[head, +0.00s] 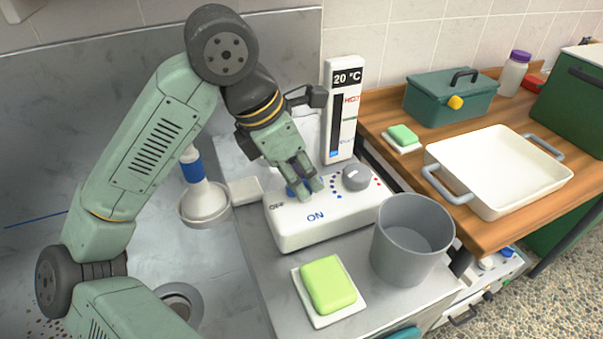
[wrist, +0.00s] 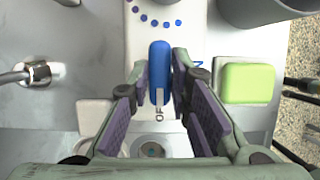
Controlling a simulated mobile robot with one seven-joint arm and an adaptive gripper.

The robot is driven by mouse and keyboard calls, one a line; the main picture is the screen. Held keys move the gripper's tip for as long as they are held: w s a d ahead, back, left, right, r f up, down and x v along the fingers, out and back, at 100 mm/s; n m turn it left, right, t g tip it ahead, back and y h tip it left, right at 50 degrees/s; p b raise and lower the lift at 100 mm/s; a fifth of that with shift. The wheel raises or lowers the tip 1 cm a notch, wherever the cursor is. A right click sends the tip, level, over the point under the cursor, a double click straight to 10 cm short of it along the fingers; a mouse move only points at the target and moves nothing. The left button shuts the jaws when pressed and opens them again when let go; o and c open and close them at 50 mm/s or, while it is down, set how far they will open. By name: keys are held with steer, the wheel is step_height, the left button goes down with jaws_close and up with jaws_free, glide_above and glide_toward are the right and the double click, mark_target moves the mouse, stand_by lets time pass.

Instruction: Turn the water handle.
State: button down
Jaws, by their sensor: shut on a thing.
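The water handle is a blue lever on top of a white control box (head: 305,233) with OFF and ON lettering. In the wrist view the blue handle (wrist: 160,60) lies lengthwise between my two fingers, and its pale-striped end points at the partly hidden OFF lettering. The ON lettering is to its right there, mostly covered by a finger. In the head view my gripper (head: 304,187) is down on the box from above, shut on the handle, with only bits of blue showing.
A grey round knob (head: 355,178) sits close right of my gripper on the same box. A thermometer panel (head: 340,110) reading 20 °C stands behind it. A grey bucket (head: 411,240) and green soap (head: 328,283) stand in front. A shower head (head: 205,203) is left.

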steer(key=shift+f+n+b, duration=0.15)
steer(key=shift+n+b, duration=0.15)
steer(key=shift+b, duration=0.25)
steer(key=shift+f+n+t+b, duration=0.1)
steer(key=shift+n+t+b, duration=0.2)
steer(key=shift+n+b, duration=0.35)
steer(key=n+t+y+b, duration=0.1)
steer(key=n+b, duration=0.2)
steer(key=b, duration=0.1)
steer(key=shift+s, duration=0.1)
steer(key=n+b, duration=0.1)
steer(key=n, duration=0.1)
steer(key=n+t+y+b, duration=0.1)
steer(key=n+b, duration=0.1)
steer(key=shift+d+y, duration=0.15)
steer(key=shift+y, duration=0.15)
steer(key=shift+r+n+y+b, duration=0.2)
steer(key=shift+n+y+b, duration=0.2)
steer(key=shift+n+b, duration=0.75)
steer(key=shift+d+r+n, duration=0.1)
steer(key=shift+n, duration=0.3)
steer(key=c, duration=1.5)
jaws_free()
